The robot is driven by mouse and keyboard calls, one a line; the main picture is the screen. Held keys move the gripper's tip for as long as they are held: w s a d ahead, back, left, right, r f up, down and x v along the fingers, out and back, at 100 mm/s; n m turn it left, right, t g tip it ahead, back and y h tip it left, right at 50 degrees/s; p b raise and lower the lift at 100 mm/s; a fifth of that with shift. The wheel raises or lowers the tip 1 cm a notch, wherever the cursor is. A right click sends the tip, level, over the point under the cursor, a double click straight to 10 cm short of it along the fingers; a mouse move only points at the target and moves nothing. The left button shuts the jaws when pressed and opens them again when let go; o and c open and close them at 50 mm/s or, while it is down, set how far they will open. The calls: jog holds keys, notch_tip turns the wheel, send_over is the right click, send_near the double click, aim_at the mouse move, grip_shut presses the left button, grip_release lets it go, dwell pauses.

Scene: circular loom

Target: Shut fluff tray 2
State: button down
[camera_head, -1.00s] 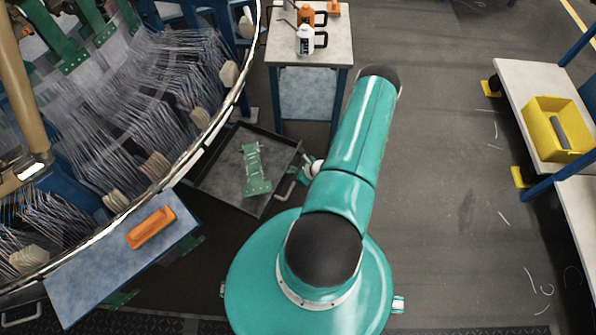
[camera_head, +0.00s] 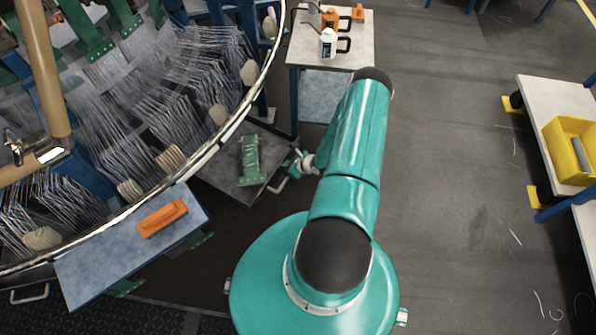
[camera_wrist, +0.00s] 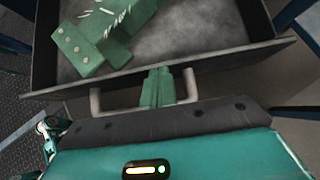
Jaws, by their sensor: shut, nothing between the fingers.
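The dark fluff tray (camera_head: 222,181) sticks out partly from under the loom's curved rim, and its inner part is hidden beneath the loom. A green perforated metal piece (camera_head: 251,160) lies in it, and shows in the wrist view (camera_wrist: 82,48). The tray's front wall (camera_wrist: 220,60) carries a grey U-shaped handle (camera_wrist: 188,86). My gripper (camera_wrist: 157,86) is shut and empty, its green fingertips within the span of the handle and at the front wall. Whether they touch the wall is unclear. In the head view my gripper (camera_head: 302,163) is beside the handle. No tray number is readable.
A small table (camera_head: 347,50) with bottles stands behind the tray. A blue-grey panel (camera_head: 95,268) with an orange handle-like piece (camera_head: 162,219) is at the left. A bench with a yellow bin (camera_head: 572,145) stands at right. The floor between is clear.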

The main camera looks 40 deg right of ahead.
aim_at(246, 147)
jog(key=w+a, duration=0.1)
jog(key=w, duration=0.5)
jog(key=w+a, duration=0.2)
jog(key=w, duration=0.4)
jog(key=w+a, duration=0.1)
jog(key=w, duration=0.5)
jog(key=shift+a, duration=0.4)
jog(key=shift+w+a+r, duration=0.15)
jog(key=shift+w, duration=0.25)
